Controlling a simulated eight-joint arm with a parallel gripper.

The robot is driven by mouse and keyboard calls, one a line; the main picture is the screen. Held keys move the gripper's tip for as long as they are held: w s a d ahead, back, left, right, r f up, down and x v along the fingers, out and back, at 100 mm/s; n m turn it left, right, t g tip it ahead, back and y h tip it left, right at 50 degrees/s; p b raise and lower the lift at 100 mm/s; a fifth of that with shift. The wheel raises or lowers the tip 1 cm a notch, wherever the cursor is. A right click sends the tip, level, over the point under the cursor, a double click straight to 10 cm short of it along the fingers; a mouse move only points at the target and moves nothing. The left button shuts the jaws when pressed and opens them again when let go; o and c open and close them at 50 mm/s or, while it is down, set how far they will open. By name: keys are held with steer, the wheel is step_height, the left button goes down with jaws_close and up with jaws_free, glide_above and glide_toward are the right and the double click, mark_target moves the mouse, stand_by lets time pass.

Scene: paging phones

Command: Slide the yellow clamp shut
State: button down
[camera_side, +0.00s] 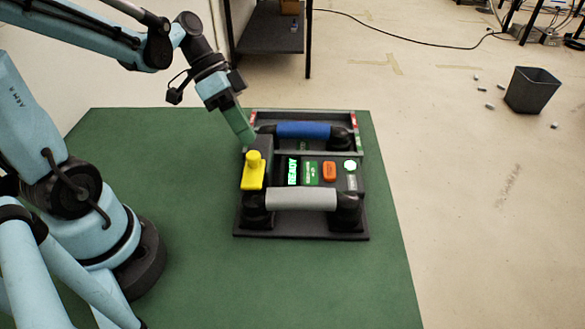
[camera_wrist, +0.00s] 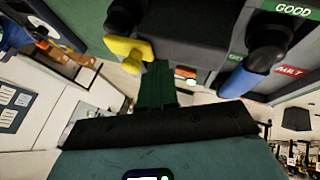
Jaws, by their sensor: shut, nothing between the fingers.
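The yellow clamp (camera_side: 253,172), a flat piece with a raised knob, sits at the left end of the dark console (camera_side: 300,217). It also shows at the upper left in the wrist view (camera_wrist: 128,47). My gripper (camera_side: 248,138) is shut and empty, its green fingers pointing down just behind the clamp, near the console's back left corner. In the wrist view the fingers (camera_wrist: 157,88) appear just beside the clamp's yellow end; I cannot tell whether they touch it.
A grey-handled phone (camera_side: 301,200) lies across the console's front. A blue-handled phone (camera_side: 303,130) lies in the tray (camera_side: 354,148) behind. The console has a small lit screen (camera_side: 292,172) and an orange button (camera_side: 330,171). The green mat (camera_side: 330,285) is clear in front.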

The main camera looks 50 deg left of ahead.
steer(key=w+a+f+v, duration=0.1)
steer(key=v, duration=1)
steer(key=d+f+n+t+y, duration=0.1)
steer(key=d+n+t+y, duration=0.1)
steer(key=d+f+n+t+y, duration=0.2)
steer(key=d+y, duration=0.1)
steer(key=d+f+n+t+y, duration=0.2)
steer(key=n, duration=0.1)
steer(key=shift+w+d+f, duration=0.1)
steer(key=shift+w+d, duration=0.05)
steer(key=shift+d, duration=0.2)
